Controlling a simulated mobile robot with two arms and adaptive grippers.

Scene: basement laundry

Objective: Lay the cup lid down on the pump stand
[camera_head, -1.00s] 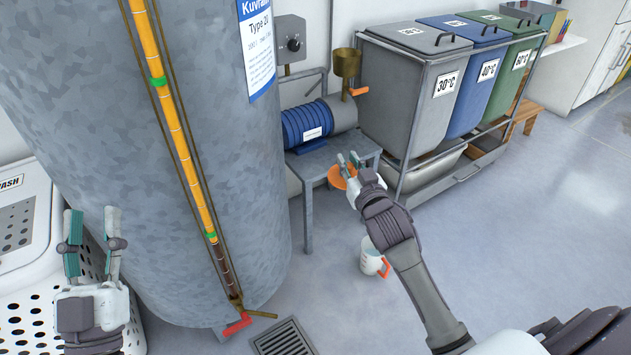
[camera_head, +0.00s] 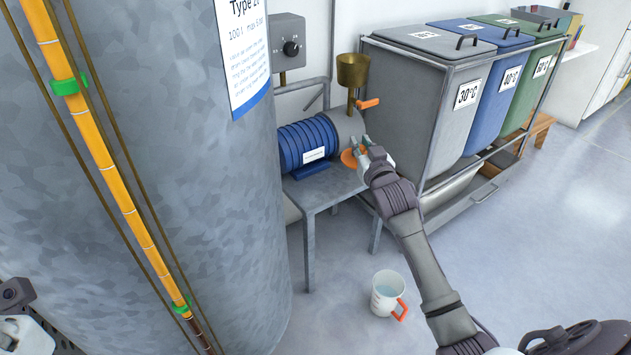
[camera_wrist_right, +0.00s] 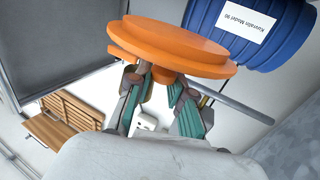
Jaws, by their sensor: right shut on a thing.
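The cup lid (camera_head: 349,159) is an orange disc. It also shows large in the right wrist view (camera_wrist_right: 180,48). My right gripper (camera_head: 364,146) is shut on the lid's underside knob in the wrist view and partly covers the lid in the head view. The pump stand (camera_head: 325,188) is a grey metal table. The lid appears over its right part, beside the pump; I cannot tell whether they touch. My left gripper (camera_head: 18,315) shows only in part at the lower left edge; its fingers cannot be made out.
A blue ribbed pump (camera_head: 308,143) takes up the stand's left and back, with a brass funnel (camera_head: 352,71) and orange-handled valve above. A cup (camera_head: 385,290) with an orange handle stands on the floor. Laundry bins (camera_head: 430,110) stand right; a large grey tank (camera_head: 150,170) left.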

